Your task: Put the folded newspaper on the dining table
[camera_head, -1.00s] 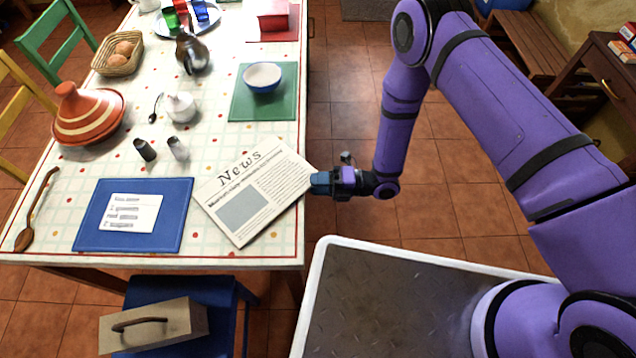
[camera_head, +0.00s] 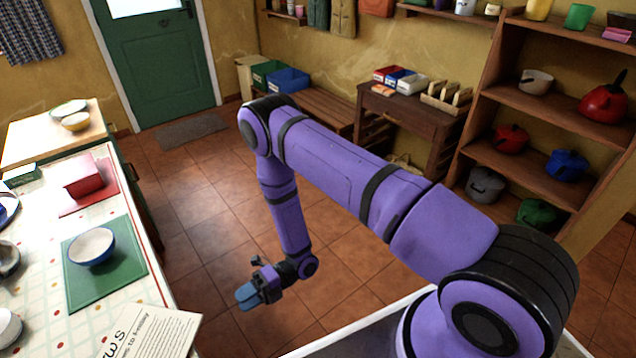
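The newspaper (camera_head: 160,334) lies at the near right edge of the dining table (camera_head: 40,290), at the bottom left of the view. Only its upper right part shows; the rest is cut off by the frame. My gripper (camera_head: 248,296), with blue fingertips, is to the right of the table, over the tiled floor. A gap separates it from the newspaper, and it holds nothing that I can see. Whether its fingers are open or shut is unclear at this angle.
Shelves (camera_head: 535,110) with pots and a small dark table (camera_head: 415,112) stand at the right. The tiled floor between is clear.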

